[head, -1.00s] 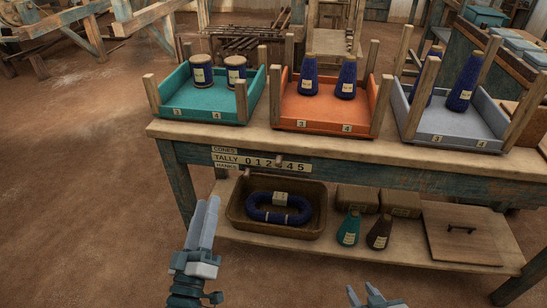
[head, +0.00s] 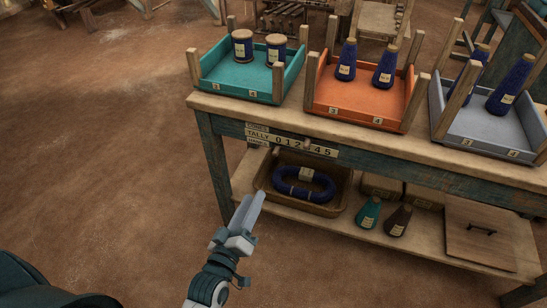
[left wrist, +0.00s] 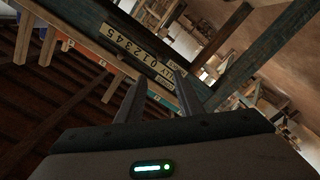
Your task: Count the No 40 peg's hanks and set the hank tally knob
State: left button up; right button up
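The tally plate (head: 288,142) is on the front edge of the loom-side bench, marked 0 to 5, with small labels at its left end. A small wooden knob (head: 307,145) covers part of its digits. The plate also shows tilted in the left wrist view (left wrist: 136,50), beyond my fingers. My left gripper (head: 252,204) is below and left of the plate, empty and apart from it; its fingers stand apart in the left wrist view (left wrist: 156,74). A blue hank (head: 303,184) lies in a brown tub under the bench. I see no No 40 peg. My right gripper is out of view.
Teal (head: 212,72), orange (head: 322,97) and grey (head: 450,134) trays with blue yarn packages stand on the bench. The brown tub (head: 337,208), two small cones and a wooden lid (head: 480,230) are on the lower shelf. Open earth floor lies left.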

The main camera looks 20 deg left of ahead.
aim_at(274, 155)
pick_arm(q)
jog(key=w, duration=1.7)
jog(key=shift+d, duration=0.3)
jog(key=shift+s, duration=0.1)
grip_shut()
